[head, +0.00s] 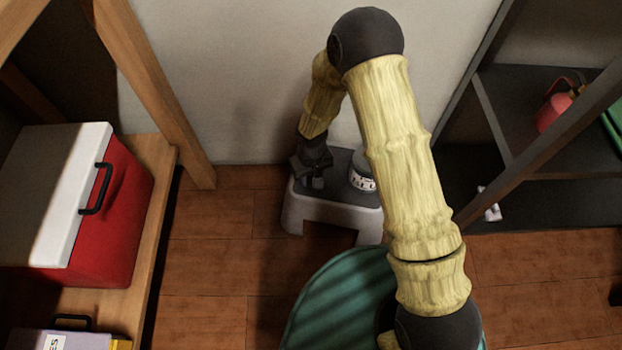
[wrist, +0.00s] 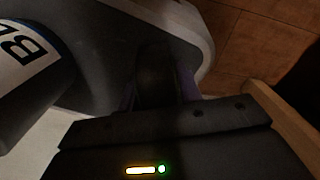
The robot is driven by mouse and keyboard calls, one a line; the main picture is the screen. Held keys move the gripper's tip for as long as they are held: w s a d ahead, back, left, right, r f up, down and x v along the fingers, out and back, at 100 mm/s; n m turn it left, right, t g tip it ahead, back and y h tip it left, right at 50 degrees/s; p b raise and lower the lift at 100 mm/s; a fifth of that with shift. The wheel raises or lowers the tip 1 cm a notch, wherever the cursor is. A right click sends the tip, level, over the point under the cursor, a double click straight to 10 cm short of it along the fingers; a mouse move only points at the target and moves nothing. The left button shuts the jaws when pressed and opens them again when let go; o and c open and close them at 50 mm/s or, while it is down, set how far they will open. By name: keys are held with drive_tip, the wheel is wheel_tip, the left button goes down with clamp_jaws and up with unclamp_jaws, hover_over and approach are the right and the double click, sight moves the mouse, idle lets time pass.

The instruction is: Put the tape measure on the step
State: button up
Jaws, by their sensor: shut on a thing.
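The step is a low grey stool (head: 335,209) with a dark top, standing on the floor against the wall in the head view. Its dark top and pale rim also show in the wrist view (wrist: 205,45). My gripper (head: 314,182) is at the left part of the step's top, pointing down. In the wrist view it is shut on a dark purplish thing, apparently the tape measure (wrist: 187,85), which is mostly hidden behind the fingers. I cannot tell whether that thing touches the step.
A pale round tin with lettering (head: 362,174) stands on the step, right of my gripper; it also shows in the wrist view (wrist: 28,60). A red cooler with a white lid (head: 125,215) sits on a wooden shelf at left. A dark shelf unit (head: 520,125) stands at right.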

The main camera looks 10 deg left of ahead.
drive_tip(key=shift+f, duration=0.3)
drive_tip(key=o, duration=1.2)
wheel_tip(320, 180, up, 12)
drive_tip(key=p, duration=0.7)
drive_tip(key=shift+r, duration=0.2)
drive_tip(key=shift+d, duration=0.1)
